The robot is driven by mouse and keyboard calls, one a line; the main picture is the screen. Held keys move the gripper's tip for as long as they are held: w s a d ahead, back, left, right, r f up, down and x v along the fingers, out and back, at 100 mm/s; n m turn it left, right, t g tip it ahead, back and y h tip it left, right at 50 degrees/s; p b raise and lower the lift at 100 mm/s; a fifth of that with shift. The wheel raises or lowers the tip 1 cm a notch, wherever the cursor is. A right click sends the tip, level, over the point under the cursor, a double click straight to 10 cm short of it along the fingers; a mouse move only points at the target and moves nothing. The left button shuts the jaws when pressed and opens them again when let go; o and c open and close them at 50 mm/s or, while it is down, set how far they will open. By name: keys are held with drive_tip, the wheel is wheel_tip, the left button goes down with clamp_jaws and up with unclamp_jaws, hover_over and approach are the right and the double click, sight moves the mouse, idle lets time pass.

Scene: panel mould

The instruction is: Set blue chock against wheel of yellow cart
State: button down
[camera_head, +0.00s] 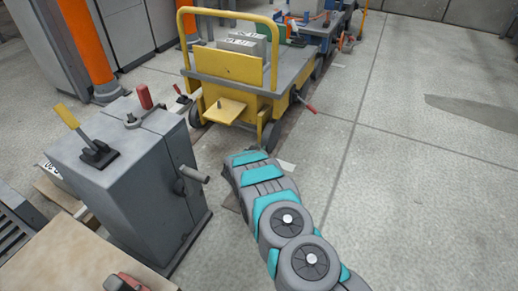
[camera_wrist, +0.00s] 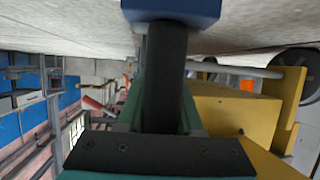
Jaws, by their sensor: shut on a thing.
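The yellow cart (camera_head: 228,68) stands at the upper middle of the head view, with a dark wheel (camera_head: 270,136) at its near right corner. The wrist view looks upside down, with floor at the top. There my gripper (camera_wrist: 162,100) is shut on a black bar joined to a blue block, the blue chock (camera_wrist: 170,10). The cart's yellow body (camera_wrist: 235,112) shows right of the gripper, and a dark wheel (camera_wrist: 297,72) at the right edge. The chock appears apart from this wheel. In the head view my arm hides the gripper and chock.
A grey machine cabinet (camera_head: 130,180) with levers stands left of my arm, its crank handle (camera_head: 195,174) sticking out toward it. A red-tipped lever (camera_head: 306,104) juts from the cart's right side. Open concrete floor (camera_head: 420,180) lies to the right.

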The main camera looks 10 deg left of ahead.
drive_tip(key=shift+f, duration=0.35)
drive_tip(key=shift+c, duration=2.4)
unclamp_jaws()
drive_tip(key=v, duration=0.8)
drive_tip(key=shift+p, duration=0.4)
drive_tip(key=shift+r, duration=0.1)
